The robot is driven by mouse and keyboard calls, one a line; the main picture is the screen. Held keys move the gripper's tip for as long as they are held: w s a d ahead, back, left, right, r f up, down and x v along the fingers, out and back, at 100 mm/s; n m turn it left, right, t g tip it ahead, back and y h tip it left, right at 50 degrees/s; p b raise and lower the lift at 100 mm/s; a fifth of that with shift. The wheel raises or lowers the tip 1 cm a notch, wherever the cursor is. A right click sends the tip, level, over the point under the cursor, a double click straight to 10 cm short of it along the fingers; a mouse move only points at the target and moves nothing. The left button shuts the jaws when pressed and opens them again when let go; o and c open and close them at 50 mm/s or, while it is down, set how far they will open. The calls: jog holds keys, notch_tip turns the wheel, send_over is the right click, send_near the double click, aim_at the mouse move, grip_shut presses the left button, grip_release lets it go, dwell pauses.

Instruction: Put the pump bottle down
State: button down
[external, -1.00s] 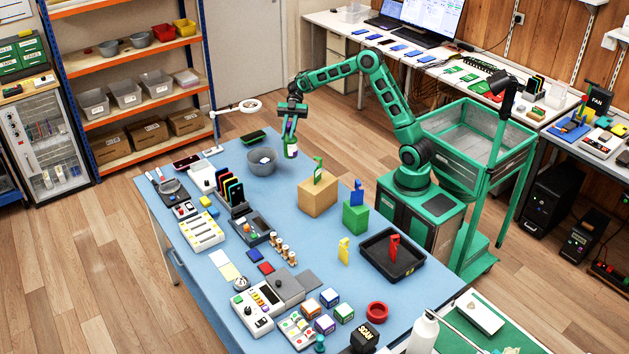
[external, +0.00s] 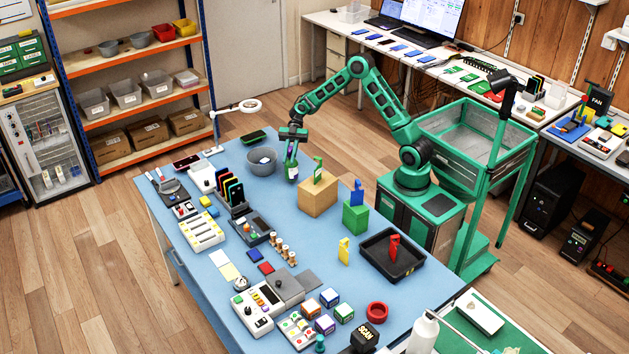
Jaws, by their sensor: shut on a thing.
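The bottle is over the far part of the blue table (external: 330,222), just right of a grey bucket (external: 262,160) and left of a cardboard-coloured box (external: 317,195). I cannot tell whether its base touches the table top.
A green figure stands on the cardboard-coloured box. A green block (external: 355,217) with a blue figure and a black tray (external: 393,256) with a red figure are nearer. A magnifier lamp (external: 250,105) is behind the bucket. Bare blue table lies in front of the bottle.

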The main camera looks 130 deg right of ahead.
jog(key=shift+f, duration=1.15)
jog(key=c, duration=1.6)
grip_release()
jog(key=shift+f, duration=0.1)
jog(key=shift+c, duration=0.2)
jog(key=v, duration=1.2)
